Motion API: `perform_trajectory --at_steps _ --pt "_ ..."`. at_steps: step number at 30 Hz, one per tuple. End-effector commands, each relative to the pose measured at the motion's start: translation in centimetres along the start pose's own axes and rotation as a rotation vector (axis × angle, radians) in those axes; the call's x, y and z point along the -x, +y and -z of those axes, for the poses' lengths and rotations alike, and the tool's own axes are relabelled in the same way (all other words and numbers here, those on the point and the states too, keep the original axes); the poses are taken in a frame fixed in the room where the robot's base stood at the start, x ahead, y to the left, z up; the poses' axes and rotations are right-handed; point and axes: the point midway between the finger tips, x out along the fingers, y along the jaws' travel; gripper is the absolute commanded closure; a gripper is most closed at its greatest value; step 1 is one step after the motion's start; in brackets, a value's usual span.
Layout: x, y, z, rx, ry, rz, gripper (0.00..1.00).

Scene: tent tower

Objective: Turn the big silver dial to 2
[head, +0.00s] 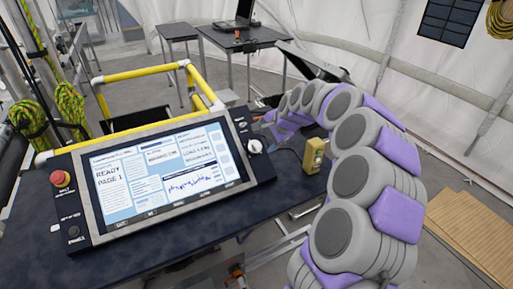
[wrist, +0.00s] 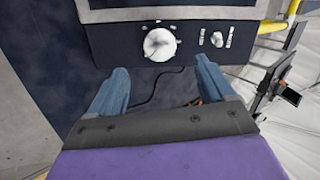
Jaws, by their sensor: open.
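The big silver dial (wrist: 159,45) is on the dark panel, beyond my fingertips and near the middle of the wrist view. It also shows in the head view (head: 254,146) at the right end of the console. Small white marks surround it, too small to read. My gripper (wrist: 160,85) is open with two blue fingers spread apart, and nothing is between them. The dial is ahead of the gap between the fingers, and the fingers look apart from it. In the head view my gripper is mostly hidden by my arm.
A smaller knob (wrist: 217,39) sits right of the dial. The console screen (head: 160,175) reads READY PAGE 1. A red emergency button (head: 61,179) is at its left. A yellow box (head: 314,155) stands on the table near my arm. A yellow rail (head: 140,73) is behind.

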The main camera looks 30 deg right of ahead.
Motion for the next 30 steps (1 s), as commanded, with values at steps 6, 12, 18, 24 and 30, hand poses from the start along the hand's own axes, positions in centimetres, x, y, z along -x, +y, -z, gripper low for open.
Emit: perform_trajectory --at_steps 6,12,18,24,30 --pt "-4.6 0.2 0.1 0.000 -0.003 -0.002 0.18" --pt "-7.4 0.2 0.1 -0.001 -0.002 -0.001 0.18" --pt "-8.6 0.1 -0.1 0.001 -0.002 -0.001 0.18" --pt "-8.7 0.1 0.1 0.000 -0.002 0.000 0.18" --pt "-8.7 0.1 0.1 0.000 -0.002 0.000 0.29"
